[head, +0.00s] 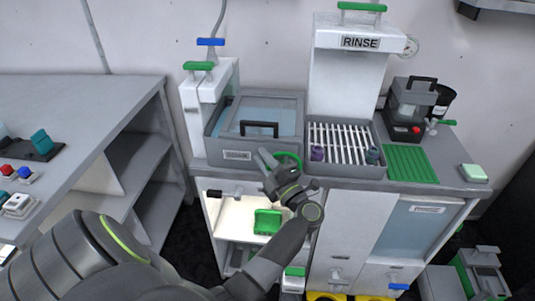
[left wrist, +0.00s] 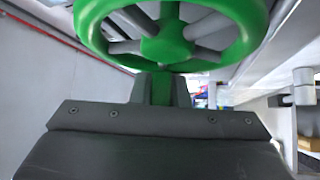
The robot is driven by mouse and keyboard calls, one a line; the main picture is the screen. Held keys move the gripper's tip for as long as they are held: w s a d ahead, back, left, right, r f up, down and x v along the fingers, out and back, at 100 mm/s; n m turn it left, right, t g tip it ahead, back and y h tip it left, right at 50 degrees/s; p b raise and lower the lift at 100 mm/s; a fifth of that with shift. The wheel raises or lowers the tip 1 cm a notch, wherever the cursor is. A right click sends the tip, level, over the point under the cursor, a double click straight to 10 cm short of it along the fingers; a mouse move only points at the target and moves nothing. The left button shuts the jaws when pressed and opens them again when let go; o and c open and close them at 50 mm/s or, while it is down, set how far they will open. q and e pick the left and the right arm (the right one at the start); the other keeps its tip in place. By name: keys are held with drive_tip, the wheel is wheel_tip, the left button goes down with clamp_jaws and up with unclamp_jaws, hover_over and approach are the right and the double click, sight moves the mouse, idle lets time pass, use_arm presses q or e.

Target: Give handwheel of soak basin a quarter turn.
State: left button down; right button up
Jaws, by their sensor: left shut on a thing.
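The soak basin (head: 211,127) is a grey tank with a clear lid and a black lid handle, at the back of the counter in the head view. Its green handwheel (head: 290,158) is on the front right, partly hidden by my left gripper (head: 273,162). In the left wrist view the green handwheel (left wrist: 258,25) with grey spokes fills the top. The fingers of my left gripper (left wrist: 160,90) are shut on a green part of the wheel at its near edge. My right gripper is not in view.
Right of the basin stand a slatted rack (head: 333,143) with small bottles and a white RINSE unit (head: 345,75). Below is an open lit cabinet holding a green tray (head: 267,222). A grey bench (head: 85,105) stands at the left.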

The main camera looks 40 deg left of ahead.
use_arm(q)
drive_tip(key=shift+s+a+f+n+g+h+p, duration=0.1)
drive_tip(key=shift+f+n+g+h+p, duration=0.25)
drive_tip(key=shift+f+n+h, duration=0.5)
drive_tip(key=shift+s+a+f+n+g+h+p, duration=0.1)
drive_tip(key=shift+f+n+g+h, duration=0.4)
drive_tip(key=shift+n, duration=0.55)
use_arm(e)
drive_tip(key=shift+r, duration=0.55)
use_arm(q)
drive_tip(key=c, duration=1.4)
unclamp_jaws()
drive_tip(key=shift+h, duration=0.25)
drive_tip(key=shift+r, duration=0.1)
